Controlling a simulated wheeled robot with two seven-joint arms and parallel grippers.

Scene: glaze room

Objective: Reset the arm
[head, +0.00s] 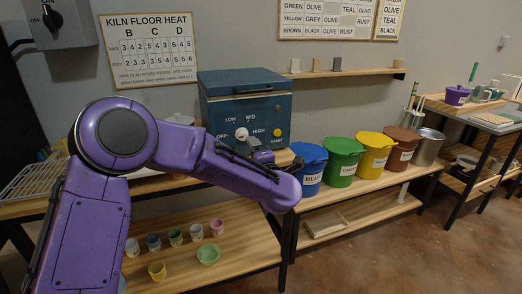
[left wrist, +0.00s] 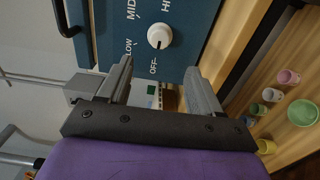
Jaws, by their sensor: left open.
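My left arm comes in from the left and bends across to the front of the blue kiln control box. The left gripper (head: 262,152) is in front of the box's lower right part, near the yellow start button (head: 278,132). In the left wrist view the left gripper (left wrist: 162,80) has its two grey fingers wide apart with nothing held. The white dial (head: 242,132) is beyond the fingertips and apart from them. The dial also shows in the left wrist view (left wrist: 160,36), its mark seeming to point toward OFF. My right gripper is not in view.
The kiln box (head: 240,105) stands on a wooden bench. Blue (head: 308,166), green (head: 342,164), yellow (head: 375,155) and brown (head: 402,149) buckets stand to its right. Several small cups (head: 175,237) and a green bowl (head: 208,255) are on the lower shelf. Floor is clear at front right.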

